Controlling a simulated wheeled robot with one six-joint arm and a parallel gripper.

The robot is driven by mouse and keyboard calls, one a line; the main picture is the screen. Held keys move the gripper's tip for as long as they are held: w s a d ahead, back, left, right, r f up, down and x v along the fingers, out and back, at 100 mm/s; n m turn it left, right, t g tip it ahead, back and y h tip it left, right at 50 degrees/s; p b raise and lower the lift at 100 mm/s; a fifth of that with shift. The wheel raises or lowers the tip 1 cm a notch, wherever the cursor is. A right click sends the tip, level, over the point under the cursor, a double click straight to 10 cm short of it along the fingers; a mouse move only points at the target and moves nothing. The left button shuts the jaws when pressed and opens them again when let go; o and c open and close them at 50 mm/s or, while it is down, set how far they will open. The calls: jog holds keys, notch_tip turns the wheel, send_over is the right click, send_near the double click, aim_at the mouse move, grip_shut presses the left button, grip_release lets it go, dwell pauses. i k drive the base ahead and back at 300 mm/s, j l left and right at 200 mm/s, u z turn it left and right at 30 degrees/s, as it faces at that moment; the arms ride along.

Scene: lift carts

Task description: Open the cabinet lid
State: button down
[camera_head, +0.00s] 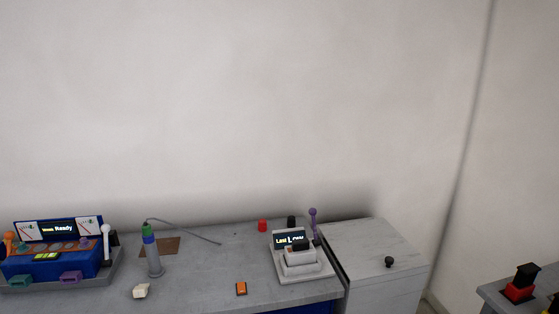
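The grey cabinet (378,288) stands at the right end of the workbench. Its lid (362,244) is a flat light-grey top and looks shut. A small black knob (389,262) sits on the lid near its front right part. My gripper is not in view, and no part of my arm shows near the cabinet.
The grey workbench (205,270) holds a blue console (60,258) at left, a soldering-iron-like tool in a stand (153,255), an orange switch (241,288) and a white device with a display (303,265) beside the cabinet. Another table with a red-black object (520,284) is at right.

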aim_at(369, 252)
jog(key=u, duration=0.1)
jog(key=i+l+z, duration=0.1)
jog(key=i+l, duration=0.35)
jog(key=l, duration=0.2)
jog(key=i+l, duration=0.45)
jog(key=l, duration=0.15)
jog(key=i+l+z, duration=0.15)
jog(key=i+l, duration=0.3)
jog(key=l, duration=0.15)
